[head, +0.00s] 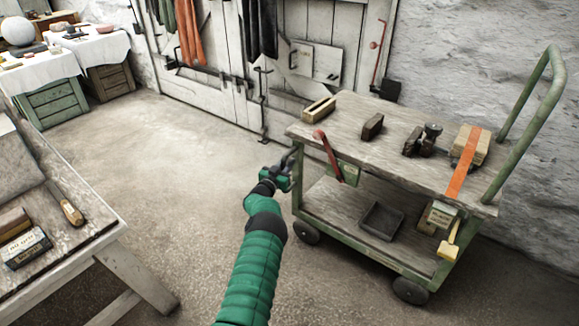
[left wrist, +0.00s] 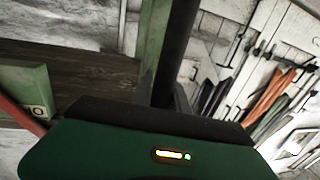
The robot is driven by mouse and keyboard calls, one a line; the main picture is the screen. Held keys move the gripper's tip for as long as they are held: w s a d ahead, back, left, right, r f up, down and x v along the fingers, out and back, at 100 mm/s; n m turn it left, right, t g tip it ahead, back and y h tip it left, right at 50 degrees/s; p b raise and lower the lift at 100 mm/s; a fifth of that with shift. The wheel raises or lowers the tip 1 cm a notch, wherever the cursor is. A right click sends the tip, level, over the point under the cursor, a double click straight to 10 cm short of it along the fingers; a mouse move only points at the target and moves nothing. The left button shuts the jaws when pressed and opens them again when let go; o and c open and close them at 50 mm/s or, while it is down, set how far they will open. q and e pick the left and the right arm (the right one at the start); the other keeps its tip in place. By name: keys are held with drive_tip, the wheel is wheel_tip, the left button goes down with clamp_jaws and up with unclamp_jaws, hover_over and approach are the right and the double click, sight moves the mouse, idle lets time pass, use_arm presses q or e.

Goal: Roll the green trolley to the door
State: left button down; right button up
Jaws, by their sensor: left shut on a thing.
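The green trolley (head: 335,232) stands at the right of the head view, with grey wooden decks and a tall push handle (head: 556,85) at its right end. The exact grip is partly hidden by the gripper body. The white plank door (head: 345,45) is in the back wall behind the trolley. My right gripper is out of view.
The trolley carries blocks, a hand plane (head: 431,138), an orange strap (head: 463,165) and a dark tray (head: 381,221). A workbench (head: 90,228) stands at left, cloth-covered tables (head: 45,70) at back left. Aprons (head: 188,30) hang on the door. Floor (head: 165,150) between is clear.

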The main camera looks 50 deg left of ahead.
use_arm(q)
drive_tip(key=shift+s+a+r, duration=0.15)
drive_tip(key=shift+a, duration=0.1)
drive_tip(key=c, duration=1.7)
unclamp_jaws()
drive_tip(key=o, duration=0.4)
drive_tip(key=shift+a+f, duration=0.15)
drive_tip(key=shift+f, duration=0.1)
drive_tip(key=shift+r, duration=0.1)
drive_tip(key=shift+s+d+r, duration=0.1)
drive_tip(key=shift+d, duration=0.1)
drive_tip(key=p+v, duration=0.8)
drive_tip(key=v, duration=0.8)
drive_tip(key=shift+s+f+p, duration=0.2)
drive_tip(key=shift+f+p, duration=0.1)
drive_tip(key=shift+p, duration=0.1)
